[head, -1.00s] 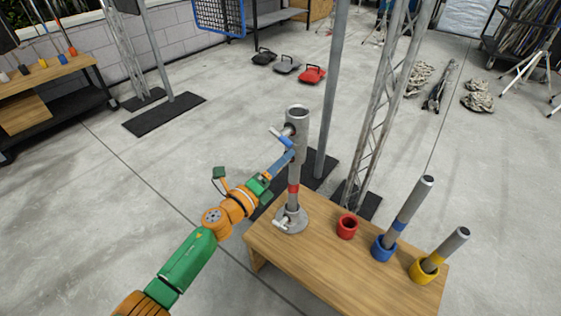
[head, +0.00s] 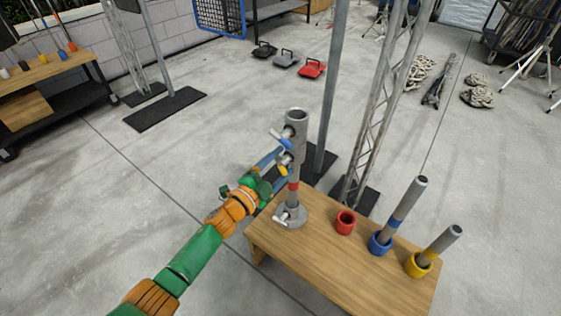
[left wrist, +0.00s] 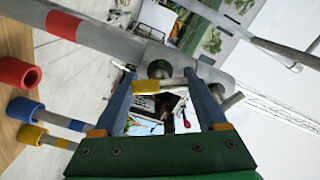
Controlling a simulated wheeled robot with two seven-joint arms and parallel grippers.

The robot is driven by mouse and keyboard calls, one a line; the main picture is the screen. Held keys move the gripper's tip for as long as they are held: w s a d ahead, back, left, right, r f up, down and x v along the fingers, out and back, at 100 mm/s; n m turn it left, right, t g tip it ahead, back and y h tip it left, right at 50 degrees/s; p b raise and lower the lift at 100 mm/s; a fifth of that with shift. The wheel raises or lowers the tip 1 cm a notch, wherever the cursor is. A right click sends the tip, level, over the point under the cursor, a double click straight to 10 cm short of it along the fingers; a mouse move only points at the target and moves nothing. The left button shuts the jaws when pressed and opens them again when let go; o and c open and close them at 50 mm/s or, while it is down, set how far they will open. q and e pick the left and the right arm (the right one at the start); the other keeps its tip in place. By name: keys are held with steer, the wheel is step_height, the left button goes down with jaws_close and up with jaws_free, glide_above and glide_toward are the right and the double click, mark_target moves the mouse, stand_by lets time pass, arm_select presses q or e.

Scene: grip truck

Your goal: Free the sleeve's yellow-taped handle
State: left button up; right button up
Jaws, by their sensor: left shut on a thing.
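The grey sleeve (head: 297,128) stands upright at the top of a post with a red band, on the bench's left end. The yellow-taped handle (head: 284,170) sticks out from the sleeve's lower part. A blue-taped handle (head: 281,140) sits higher up. My left gripper (head: 278,159) is at the yellow-taped handle, its two fingers on either side of it. In the left wrist view the handle's yellow tape (left wrist: 146,86) shows beside one finger, and its bar spans toward the other. The gripper is shut on this handle. My right gripper is not in view.
The wooden bench (head: 310,252) also holds a red cup (head: 345,223), a blue cup (head: 380,243) and a yellow cup (head: 418,265); the latter two hold grey tubes. A grey pole (head: 330,90) and lattice truss (head: 375,120) stand behind.

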arm_select(q)
steer(key=n, duration=0.3)
steer(key=shift+r+n+p, duration=0.1)
steer(key=shift+n+p, duration=0.2)
steer(key=shift+p, duration=0.05)
steer(key=n, duration=0.4)
steer(key=shift+p, duration=0.3)
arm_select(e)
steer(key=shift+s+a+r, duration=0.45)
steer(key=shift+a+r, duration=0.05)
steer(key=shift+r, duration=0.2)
arm_select(q)
steer(key=shift+n, duration=0.3)
steer(key=o, duration=1.3)
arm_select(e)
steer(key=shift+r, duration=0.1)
